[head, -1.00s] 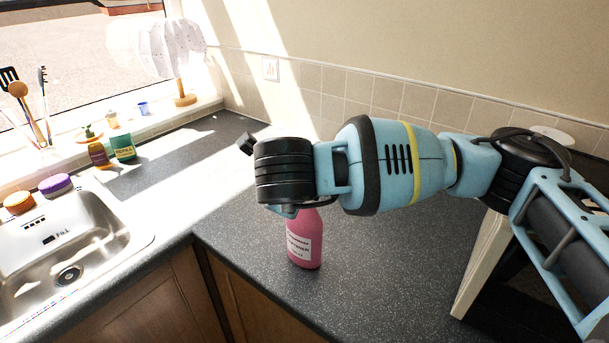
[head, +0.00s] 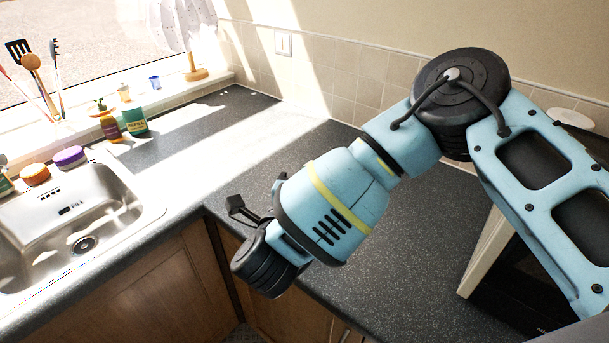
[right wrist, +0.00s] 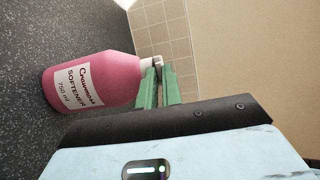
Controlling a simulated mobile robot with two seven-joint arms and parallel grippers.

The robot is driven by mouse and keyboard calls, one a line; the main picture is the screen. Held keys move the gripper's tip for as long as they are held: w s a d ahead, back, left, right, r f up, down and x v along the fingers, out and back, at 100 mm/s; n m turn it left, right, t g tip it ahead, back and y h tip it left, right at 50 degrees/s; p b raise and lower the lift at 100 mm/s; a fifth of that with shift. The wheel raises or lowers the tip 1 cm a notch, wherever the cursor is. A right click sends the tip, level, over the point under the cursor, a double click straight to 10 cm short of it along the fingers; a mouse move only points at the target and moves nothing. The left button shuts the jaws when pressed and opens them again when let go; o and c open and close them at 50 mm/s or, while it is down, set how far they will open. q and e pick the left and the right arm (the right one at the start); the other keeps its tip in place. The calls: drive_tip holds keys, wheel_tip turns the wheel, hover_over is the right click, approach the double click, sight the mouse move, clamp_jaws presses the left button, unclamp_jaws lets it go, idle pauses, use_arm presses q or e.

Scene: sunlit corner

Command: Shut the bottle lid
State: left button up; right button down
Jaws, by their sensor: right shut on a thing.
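The pink softener bottle (right wrist: 95,80) with a white label shows in the right wrist view, lying sideways in that turned picture with its base on the dark worktop. Its white lid (right wrist: 147,63) is at the neck, at the tips of the green fingers. My right gripper (right wrist: 158,70) is shut on the lid. How far the lid is closed cannot be told. In the head view my right arm hides the bottle, and the fingers do not show there. My left gripper is in neither view.
A green bottle (head: 134,119) and an amber one (head: 110,126) stand near the window.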

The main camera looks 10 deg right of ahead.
drive_tip(key=shift+f+t, duration=0.25)
drive_tip(key=shift+t, duration=0.05)
idle(0.4)
drive_tip(key=c, duration=1.6)
unclamp_jaws()
drive_tip(key=shift+o, duration=0.2)
drive_tip(key=shift+s+a, duration=0.1)
drive_tip(key=shift+a, duration=0.1)
